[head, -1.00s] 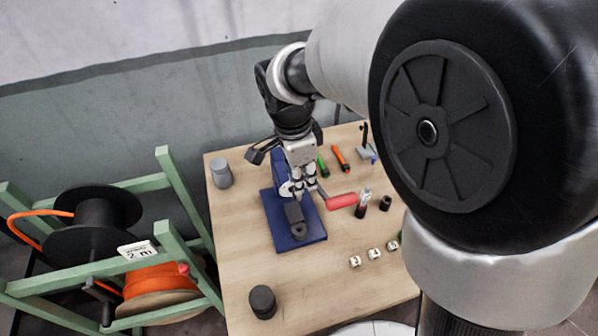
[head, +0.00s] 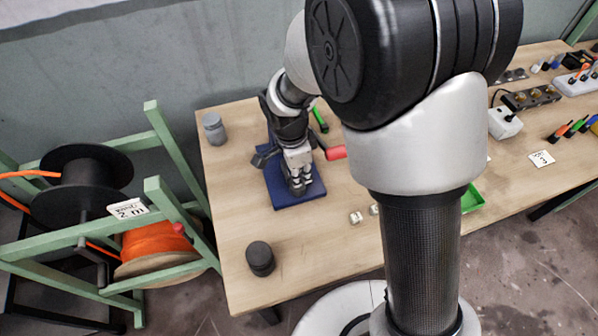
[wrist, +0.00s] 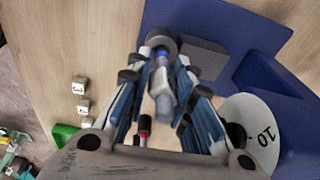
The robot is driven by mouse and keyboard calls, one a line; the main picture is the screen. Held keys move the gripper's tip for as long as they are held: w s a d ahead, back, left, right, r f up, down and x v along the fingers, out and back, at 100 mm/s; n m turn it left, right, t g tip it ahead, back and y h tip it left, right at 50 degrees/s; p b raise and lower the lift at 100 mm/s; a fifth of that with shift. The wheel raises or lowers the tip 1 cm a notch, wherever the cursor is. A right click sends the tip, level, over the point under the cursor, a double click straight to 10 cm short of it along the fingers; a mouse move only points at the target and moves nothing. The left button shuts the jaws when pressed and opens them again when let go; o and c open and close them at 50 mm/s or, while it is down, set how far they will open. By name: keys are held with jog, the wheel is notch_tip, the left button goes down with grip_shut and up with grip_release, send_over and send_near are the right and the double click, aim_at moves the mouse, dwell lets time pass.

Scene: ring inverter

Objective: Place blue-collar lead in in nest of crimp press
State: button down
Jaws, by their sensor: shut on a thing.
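My gripper (head: 300,188) points down over the blue base of the crimp press (head: 277,190). In the wrist view its fingers (wrist: 162,64) are closed around a pale grey lead end with a blue collar (wrist: 161,62). The far tip of the lead lines up with a dark round nest piece (wrist: 162,43) beside a grey block (wrist: 203,59) on the blue base. I cannot tell whether the tip is inside the nest or just above it. The press's red handle (head: 336,153) sticks out right. Its white dial marked 10 (wrist: 252,128) is right of the fingers.
A black cylinder (head: 261,258) stands at the front left of the table and a grey one (head: 214,128) at the back left. Small numbered blocks (head: 356,217) lie right of the press. A green rack with an orange reel (head: 155,257) stands left of the table.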

jog(key=shift+r, duration=0.1)
jog(key=shift+f, duration=0.25)
jog(key=c, duration=1.7)
grip_release()
jog(key=shift+r, duration=0.15)
